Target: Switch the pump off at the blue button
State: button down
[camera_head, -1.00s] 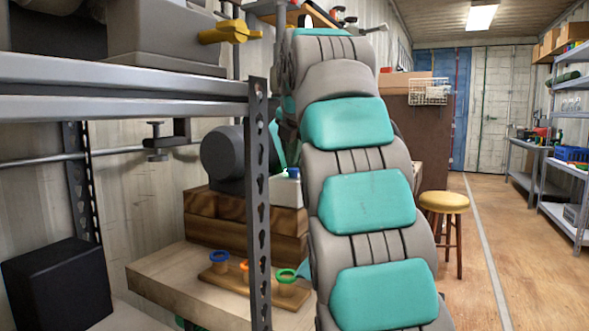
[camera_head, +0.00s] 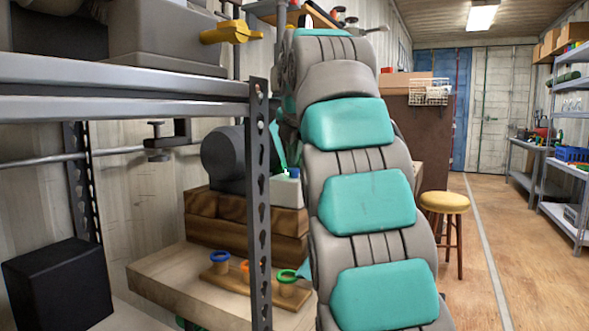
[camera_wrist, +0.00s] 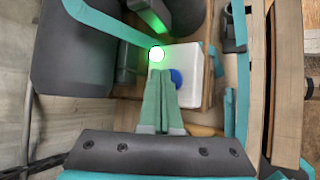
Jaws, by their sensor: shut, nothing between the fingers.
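The white switch box (camera_head: 286,191) stands on stacked wooden blocks, with the blue button (camera_head: 293,173) on it. In the wrist view the white box (camera_wrist: 190,82) and blue button (camera_wrist: 177,78) lie just beyond my gripper (camera_wrist: 161,74). Its teal fingers are together and empty, their tips just left of the button and partly covering it. I cannot tell whether they touch it. A dark grey rounded machine, seemingly the pump (camera_head: 223,158), sits left of the box. My arm hides much of the head view.
A metal shelf (camera_head: 120,88) with an upright post (camera_head: 259,200) stands in front. A wooden rack with coloured rings (camera_head: 220,268) is on the bench below. A black box (camera_head: 58,283) is lower left. A stool (camera_head: 445,203) stands right, beside open floor.

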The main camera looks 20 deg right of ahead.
dwell(0.5)
jog(key=shift+f+b, duration=0.45)
jog(key=shift+f, duration=0.1)
dwell(0.4)
jog(key=shift+r+p, duration=0.45)
jog(key=shift+r, duration=0.2)
jog(key=shift+f, duration=0.1)
